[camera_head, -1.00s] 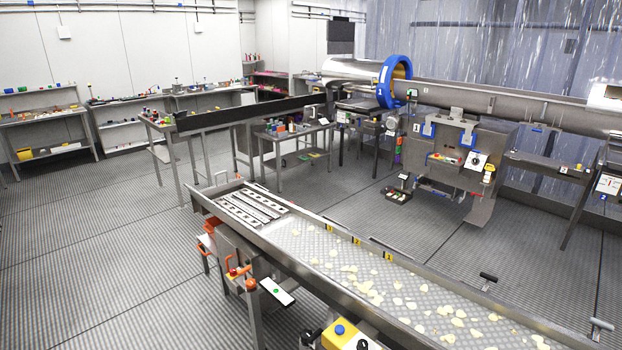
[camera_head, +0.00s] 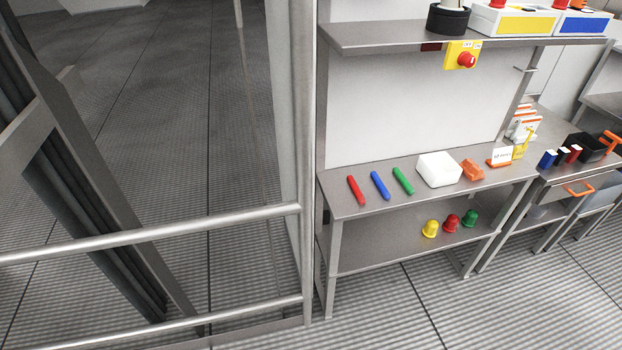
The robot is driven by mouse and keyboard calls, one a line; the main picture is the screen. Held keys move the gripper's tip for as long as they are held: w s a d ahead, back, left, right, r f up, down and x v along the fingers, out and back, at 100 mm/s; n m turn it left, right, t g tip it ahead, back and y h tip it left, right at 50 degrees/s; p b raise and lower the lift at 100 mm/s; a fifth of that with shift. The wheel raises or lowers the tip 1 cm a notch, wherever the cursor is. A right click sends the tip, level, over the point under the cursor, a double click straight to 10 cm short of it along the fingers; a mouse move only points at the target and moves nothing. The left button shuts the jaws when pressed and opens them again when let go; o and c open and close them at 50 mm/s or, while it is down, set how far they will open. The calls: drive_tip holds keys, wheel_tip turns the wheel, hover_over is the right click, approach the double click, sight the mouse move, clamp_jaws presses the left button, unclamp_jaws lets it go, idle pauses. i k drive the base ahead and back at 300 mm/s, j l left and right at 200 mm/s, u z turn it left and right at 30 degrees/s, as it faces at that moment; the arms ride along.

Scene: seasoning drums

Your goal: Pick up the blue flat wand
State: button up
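A blue flat wand (camera_head: 380,185) lies on the grey metal table (camera_head: 345,207) right of the picture's middle. It lies between a red wand (camera_head: 356,190) on its left and a green wand (camera_head: 403,181) on its right, with gaps on both sides. The three lie roughly parallel near the table's left end. My gripper is not in view.
A white box (camera_head: 438,169) and an orange object (camera_head: 472,169) stand right of the wands. Yellow, red and green domed objects sit on the lower shelf (camera_head: 375,251). A shelf (camera_head: 400,35) overhangs the table. Metal rails (camera_head: 150,235) cross the left side.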

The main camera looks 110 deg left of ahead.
sight(379, 184)
drive_tip(key=j+u, duration=0.1)
drive_tip(key=u, duration=2.3)
drive_tip(key=i+j+u, duration=0.1)
drive_tip(key=u, duration=0.2)
drive_tip(key=i+u, duration=0.35)
drive_tip(key=k+j, duration=0.05)
